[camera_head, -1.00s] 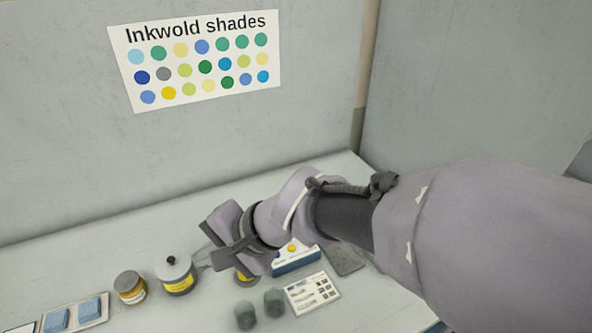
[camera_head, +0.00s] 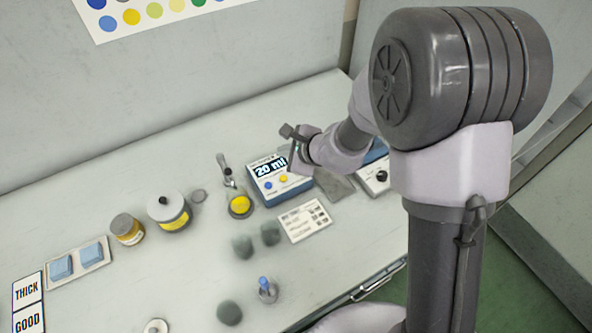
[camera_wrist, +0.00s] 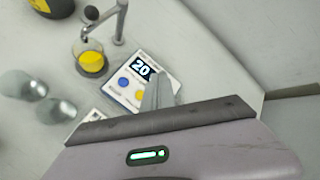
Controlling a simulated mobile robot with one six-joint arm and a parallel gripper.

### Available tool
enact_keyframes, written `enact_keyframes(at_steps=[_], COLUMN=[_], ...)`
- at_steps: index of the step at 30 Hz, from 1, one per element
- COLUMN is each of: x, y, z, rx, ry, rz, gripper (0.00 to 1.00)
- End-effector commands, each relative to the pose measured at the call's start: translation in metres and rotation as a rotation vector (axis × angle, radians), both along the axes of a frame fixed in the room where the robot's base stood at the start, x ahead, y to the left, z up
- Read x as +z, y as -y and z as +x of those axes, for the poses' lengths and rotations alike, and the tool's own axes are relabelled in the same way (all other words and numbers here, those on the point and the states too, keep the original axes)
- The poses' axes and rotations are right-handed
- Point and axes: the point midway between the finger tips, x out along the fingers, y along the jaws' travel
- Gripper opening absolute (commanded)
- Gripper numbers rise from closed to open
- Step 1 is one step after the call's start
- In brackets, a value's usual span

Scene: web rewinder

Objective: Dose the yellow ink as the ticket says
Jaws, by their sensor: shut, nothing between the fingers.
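The dosing unit (camera_head: 281,192) is a blue and white box whose display (camera_head: 272,167) reads "20 ml". It has a blue button (camera_head: 268,186) and a yellow button (camera_head: 283,179); both also show in the wrist view, the yellow one (camera_wrist: 139,95) nearer my fingers. A clear cup (camera_wrist: 82,48) with yellow ink (camera_wrist: 92,62) stands under the metal spout (camera_wrist: 121,18). The ticket (camera_head: 304,222) lies in front of the unit; its text is too small to read. My gripper (camera_wrist: 157,92) is shut and empty, above the unit's right part, covering part of the display in the wrist view.
A yellow-labelled pot (camera_head: 170,214) and jar (camera_head: 128,232) stand left of the spout. Several dark lumps or cups, one of them (camera_head: 242,246), lie in front. A blue-topped bottle (camera_head: 265,288) stands near the front edge. A knobbed device (camera_head: 376,176) is at right.

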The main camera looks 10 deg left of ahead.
Motion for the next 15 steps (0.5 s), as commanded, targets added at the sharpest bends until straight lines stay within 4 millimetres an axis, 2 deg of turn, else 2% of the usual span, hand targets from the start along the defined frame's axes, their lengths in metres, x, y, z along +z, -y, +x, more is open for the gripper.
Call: enact_keyframes(at_steps=[10,15], x=[-0.001,-0.011], y=[0.0,0.0], z=[0.0,0.0], rx=[-0.001,-0.001], ry=[0.001,0.001], rz=[0.0,0.0], gripper=[0.0,0.0])
